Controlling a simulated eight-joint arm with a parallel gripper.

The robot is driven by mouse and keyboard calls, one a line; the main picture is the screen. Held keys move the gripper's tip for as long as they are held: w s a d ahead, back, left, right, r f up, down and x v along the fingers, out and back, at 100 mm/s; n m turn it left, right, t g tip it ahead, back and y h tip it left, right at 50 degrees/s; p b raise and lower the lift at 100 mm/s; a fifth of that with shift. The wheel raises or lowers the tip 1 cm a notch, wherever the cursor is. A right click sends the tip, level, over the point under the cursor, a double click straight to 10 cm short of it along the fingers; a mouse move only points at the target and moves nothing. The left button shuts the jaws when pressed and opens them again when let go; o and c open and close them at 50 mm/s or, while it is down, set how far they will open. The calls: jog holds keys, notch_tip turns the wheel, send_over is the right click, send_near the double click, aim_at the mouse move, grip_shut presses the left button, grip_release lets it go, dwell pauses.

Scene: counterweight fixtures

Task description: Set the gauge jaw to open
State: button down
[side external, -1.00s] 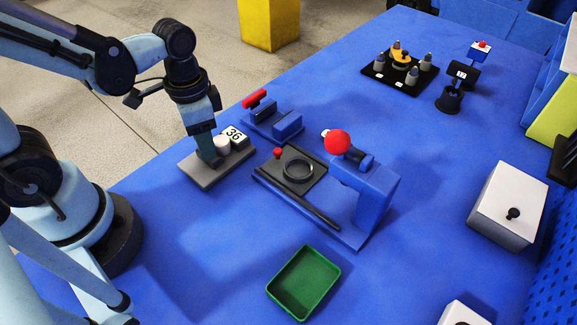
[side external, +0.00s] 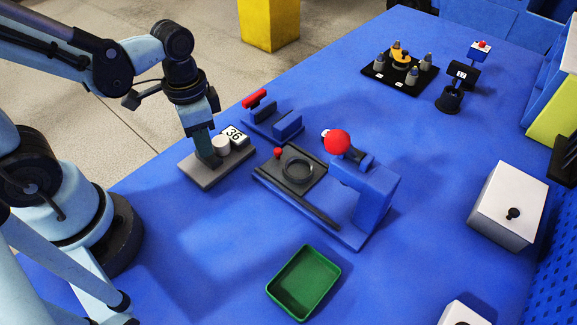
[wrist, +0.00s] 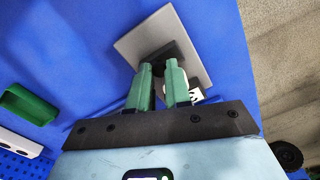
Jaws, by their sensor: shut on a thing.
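The gauge stands on a grey plate (side external: 205,177) left of the table's middle. It has a white block (side external: 236,135) marked 36 and a short white cylinder (side external: 221,146). My gripper (side external: 209,160) points down at the plate, beside the cylinder. In the wrist view my gripper (wrist: 160,76) has its two green fingers close together on a dark block (wrist: 173,53) over the grey plate (wrist: 149,33). The fingers hide much of this block, and its exact shape and setting cannot be told. Part of the marked white block (wrist: 196,95) shows right of the fingers.
A blue fixture with a red handle (side external: 255,98) stands just behind the gauge. A larger blue fixture with a red ball (side external: 337,142) stands to the right. A green tray (side external: 304,282) lies in front.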

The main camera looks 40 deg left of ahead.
aim_at(202, 165)
jog(key=shift+s, duration=0.75)
jog(key=c, duration=1.1)
grip_release()
jog(key=shift+r, duration=0.1)
jog(key=shift+r, duration=5.95)
jog(key=shift+w+a+f+n+t, duration=0.25)
jog(key=shift+w+f+n+t, duration=0.4)
jog(key=shift+w+t, duration=0.5)
jog(key=shift+w+a+f+n+t, duration=0.3)
jog(key=shift+w+n+t, duration=0.6)
jog(key=shift+t, duration=0.35)
jog(key=shift+w+a+f+n+t, duration=0.2)
jog(key=shift+w+f+n+t, duration=0.45)
jog(key=shift+w+t, duration=0.5)
